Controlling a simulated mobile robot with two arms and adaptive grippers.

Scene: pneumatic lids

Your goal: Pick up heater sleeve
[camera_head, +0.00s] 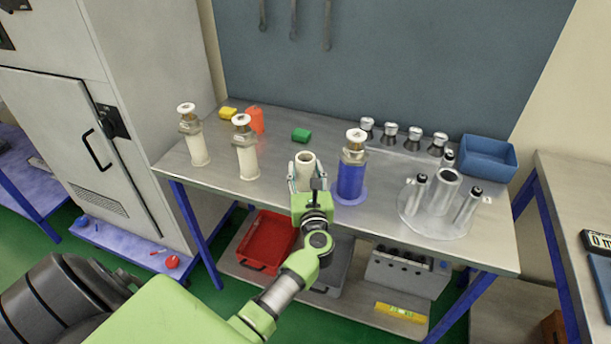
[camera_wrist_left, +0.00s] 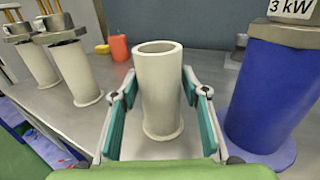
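A cream, open-topped hollow sleeve (camera_head: 305,160) stands upright on the metal bench. In the left wrist view the same sleeve (camera_wrist_left: 158,92) stands between the fingers of my left gripper (camera_wrist_left: 160,112). The teal finger pads are on either side of it, with small gaps showing, so the gripper is open around it. In the head view my left gripper (camera_head: 304,178) reaches in from the front and partly hides the lower sleeve. My right gripper is not in view.
A blue cylinder (camera_head: 351,182) with a metal cap stands close right; its label reads 3 kW. Two capped cream cylinders (camera_head: 246,163) (camera_head: 198,150) stand left. A round clear stand (camera_head: 428,222) and a blue bin (camera_head: 489,160) are farther right.

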